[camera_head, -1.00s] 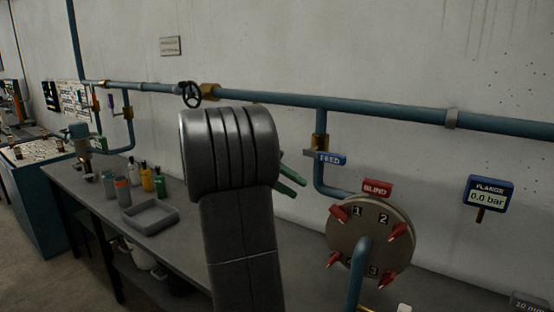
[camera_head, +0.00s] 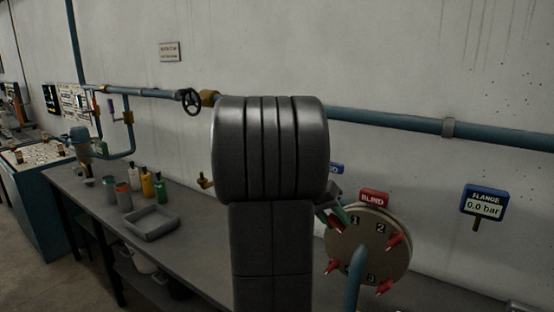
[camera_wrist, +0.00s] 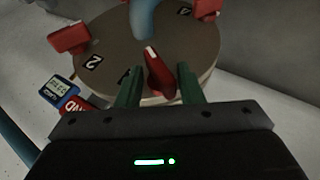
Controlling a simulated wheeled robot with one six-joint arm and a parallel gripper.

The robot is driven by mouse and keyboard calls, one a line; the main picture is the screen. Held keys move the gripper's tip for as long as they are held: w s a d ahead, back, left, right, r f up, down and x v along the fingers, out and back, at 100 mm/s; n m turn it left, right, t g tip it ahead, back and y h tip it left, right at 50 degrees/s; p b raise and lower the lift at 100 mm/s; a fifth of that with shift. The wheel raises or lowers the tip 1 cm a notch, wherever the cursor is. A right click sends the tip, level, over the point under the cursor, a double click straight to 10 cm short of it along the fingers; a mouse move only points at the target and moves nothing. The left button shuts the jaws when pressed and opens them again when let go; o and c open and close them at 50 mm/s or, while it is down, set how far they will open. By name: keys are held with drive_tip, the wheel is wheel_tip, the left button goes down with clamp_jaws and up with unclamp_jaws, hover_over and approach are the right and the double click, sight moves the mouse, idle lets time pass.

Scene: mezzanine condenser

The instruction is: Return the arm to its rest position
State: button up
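My gripper (camera_wrist: 160,88) is open in the wrist view, with its two green fingers apart. A red handle (camera_wrist: 154,60) on the flange shows between the fingers, and I cannot tell whether they touch it. In the head view my gripper (camera_head: 338,218) is partly hidden behind my own dark arm, at the upper left of the round flange (camera_head: 345,243) near its mark 1. My arm is raised and reaches out over the bench to the flange.
A BLIND sign (camera_head: 374,198) is above the flange, and a blue pipe (camera_head: 355,280) runs in front of it. A FLANGE gauge (camera_head: 484,205) reads 0.0 bar. A grey tray (camera_head: 152,233) and several bottles are on the bench at left. A wall pipe (camera_head: 400,124) runs behind.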

drive_tip(key=shift+d+t+y, duration=0.1)
drive_tip(key=shift+t+y, duration=0.4)
drive_tip(key=shift+y, duration=0.4)
